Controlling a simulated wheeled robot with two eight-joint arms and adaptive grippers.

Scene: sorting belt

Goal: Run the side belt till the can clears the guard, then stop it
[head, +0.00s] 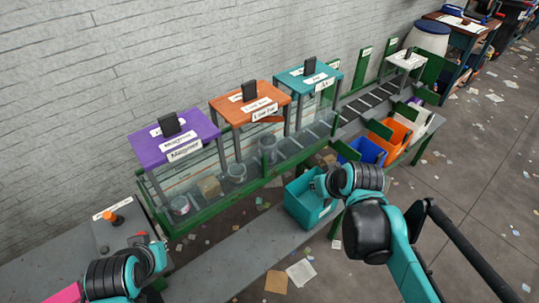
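The side belt with green side walls (235,206) runs from lower left to upper right behind a clear guard. A metal can (180,206) stands at its near left end under the purple sign stand. Another can-like container (237,172) and a third (267,147) stand farther along, seen through the guard. Which can is meant, I cannot tell. A grey control box (118,232) with an orange knob (112,217) sits at the left end. My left gripper (148,244) is just right of the box; its fingers are unclear. My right gripper (322,184) is at the teal bin's rim, fingers mostly hidden.
A cardboard box (208,187) stands between the cans. Purple (172,128), orange (250,92) and teal (307,66) stands straddle the belt. The teal bin (305,207) sits on the grey ledge (252,245). Blue, orange and white bins stand farther right. Scraps litter the floor.

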